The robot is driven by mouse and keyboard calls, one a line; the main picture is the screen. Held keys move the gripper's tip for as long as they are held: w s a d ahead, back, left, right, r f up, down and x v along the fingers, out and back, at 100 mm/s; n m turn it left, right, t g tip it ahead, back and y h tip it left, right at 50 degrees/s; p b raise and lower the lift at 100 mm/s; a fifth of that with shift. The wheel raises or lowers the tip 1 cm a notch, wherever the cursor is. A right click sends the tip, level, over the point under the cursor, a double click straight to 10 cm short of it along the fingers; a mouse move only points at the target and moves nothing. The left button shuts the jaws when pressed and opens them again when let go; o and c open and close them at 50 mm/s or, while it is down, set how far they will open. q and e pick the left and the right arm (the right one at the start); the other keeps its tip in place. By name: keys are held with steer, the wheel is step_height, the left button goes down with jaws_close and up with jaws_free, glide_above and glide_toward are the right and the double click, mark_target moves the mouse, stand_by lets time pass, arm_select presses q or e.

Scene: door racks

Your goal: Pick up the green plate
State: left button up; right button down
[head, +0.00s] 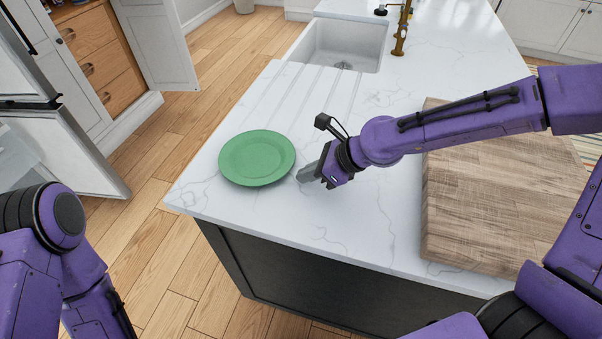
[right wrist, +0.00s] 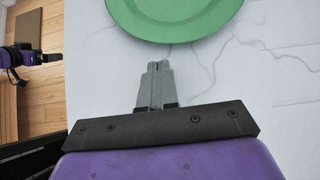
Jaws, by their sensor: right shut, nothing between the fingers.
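The green plate (head: 257,158) lies flat on the white marble counter near its left corner in the head view. It also shows at the top of the right wrist view (right wrist: 175,14), partly cut off by the frame edge. My right gripper (head: 301,178) is just to the right of the plate, low over the counter, apart from the rim. Its fingers (right wrist: 158,68) are shut together and empty, pointing at the plate. My left arm is at the lower left of the head view; its gripper is not visible.
A wooden board (head: 490,190) lies on the counter to the right, under my right arm. A sink (head: 340,45) with a brass faucet (head: 402,28) is at the back. The counter around the plate is clear. Open cabinet and fridge doors (head: 75,150) stand at the left.

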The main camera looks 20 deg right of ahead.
steer(key=shift+w+a+f, duration=0.1)
steer(key=shift+w+a, duration=0.65)
steer(key=shift+a, duration=0.25)
steer(key=shift+s+d, duration=0.1)
steer(key=shift+d, duration=0.05)
steer(key=p, duration=0.6)
glide_toward(236, 164)
steer(key=x, duration=0.4)
steer(key=shift+f, duration=0.5)
steer(key=shift+w+a+f, duration=0.15)
steer(key=shift+w+a, duration=0.1)
steer(key=shift+a, duration=0.25)
